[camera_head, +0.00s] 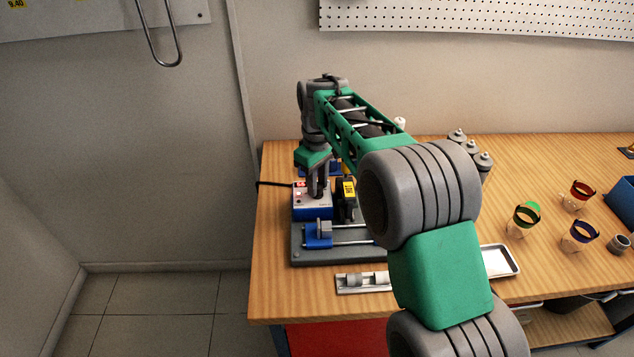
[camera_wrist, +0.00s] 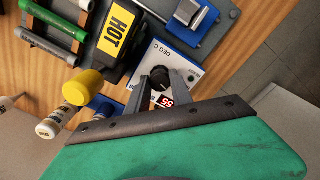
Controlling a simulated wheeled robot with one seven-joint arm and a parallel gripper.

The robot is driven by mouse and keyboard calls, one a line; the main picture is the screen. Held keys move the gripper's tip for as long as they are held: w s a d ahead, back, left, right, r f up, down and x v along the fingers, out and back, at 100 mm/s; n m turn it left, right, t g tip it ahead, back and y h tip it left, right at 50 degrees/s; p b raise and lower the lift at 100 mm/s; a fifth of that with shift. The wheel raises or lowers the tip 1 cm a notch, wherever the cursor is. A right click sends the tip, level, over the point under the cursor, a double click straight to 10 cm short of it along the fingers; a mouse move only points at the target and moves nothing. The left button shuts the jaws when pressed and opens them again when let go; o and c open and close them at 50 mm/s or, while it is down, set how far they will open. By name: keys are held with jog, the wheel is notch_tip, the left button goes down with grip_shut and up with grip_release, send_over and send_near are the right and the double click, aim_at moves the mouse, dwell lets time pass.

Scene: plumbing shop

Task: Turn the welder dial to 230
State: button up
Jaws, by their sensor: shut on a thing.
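The welder control box (camera_head: 312,213) is blue and white and stands near the left end of the bench. Its white top face, marked "DEG C", shows in the wrist view (camera_wrist: 158,55). My gripper (camera_head: 316,194) points down onto this face. In the wrist view my gripper (camera_wrist: 161,77) has its two fingers shut on the dark round dial (camera_wrist: 160,79). The dial is partly covered by the fingers, and I cannot read its setting. A red-lit display (camera_wrist: 167,102) beside it is partly hidden; a "55" shows.
A black block with a yellow "HOT" label (camera_wrist: 117,38) stands close beside the box. A blue clamp (camera_head: 319,234) with rods is in front. A pipe piece (camera_head: 362,281) and a white tray (camera_head: 499,261) lie nearer the bench edge.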

grip_shut()
jog(key=shift+m, duration=0.3)
jog(key=m, duration=0.3)
jog(key=shift+m+p, duration=0.35)
jog(key=shift+m, duration=1.75)
jog(key=o, duration=0.7)
grip_release()
jog(key=shift+c, duration=0.2)
jog(key=shift+r, duration=0.1)
